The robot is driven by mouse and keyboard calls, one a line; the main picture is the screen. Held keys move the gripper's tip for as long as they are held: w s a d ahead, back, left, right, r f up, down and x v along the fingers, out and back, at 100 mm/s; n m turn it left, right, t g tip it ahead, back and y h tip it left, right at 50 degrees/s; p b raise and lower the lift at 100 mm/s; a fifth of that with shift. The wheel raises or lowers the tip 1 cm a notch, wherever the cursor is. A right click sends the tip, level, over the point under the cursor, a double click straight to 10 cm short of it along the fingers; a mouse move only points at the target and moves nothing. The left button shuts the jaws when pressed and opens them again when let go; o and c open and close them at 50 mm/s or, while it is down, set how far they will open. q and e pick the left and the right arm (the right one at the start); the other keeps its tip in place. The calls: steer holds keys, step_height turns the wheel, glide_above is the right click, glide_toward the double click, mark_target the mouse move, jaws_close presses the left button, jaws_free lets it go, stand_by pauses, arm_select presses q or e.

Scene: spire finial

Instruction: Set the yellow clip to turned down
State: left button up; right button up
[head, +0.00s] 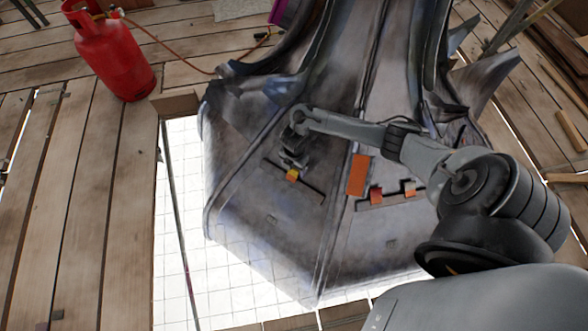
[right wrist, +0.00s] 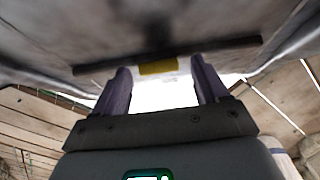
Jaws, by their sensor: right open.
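The yellow clip (head: 292,175) is a small block on a dark strip (head: 311,189) across the left face of the grey metal spire (head: 265,225). My right gripper (head: 294,163) is at the clip, with its arm reaching in from the right. In the right wrist view the clip (right wrist: 158,67) shows between and just beyond the two open fingers (right wrist: 162,84), under the dark bar (right wrist: 215,50). The fingers are apart and I see no grip on the clip. The gripper partly hides the clip in the head view, and I cannot tell which way it is turned. My left gripper is not in view.
A red gas bottle (head: 112,55) with a hose stands on the planks at upper left. A bright opening (head: 180,230) surrounds the spire's lower left.

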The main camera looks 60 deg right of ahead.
steer(key=shift+f+b, duration=0.4)
steer(key=shift+f, duration=0.6)
steer(key=shift+c, duration=0.3)
steer(key=c, duration=0.9)
steer(key=shift+d+f+y, duration=0.15)
steer(key=shift+d+y, duration=0.2)
steer(key=shift+y, duration=0.35)
steer(key=shift+c, duration=0.5)
steer(key=o, duration=1.1)
steer(key=shift+c, duration=0.2)
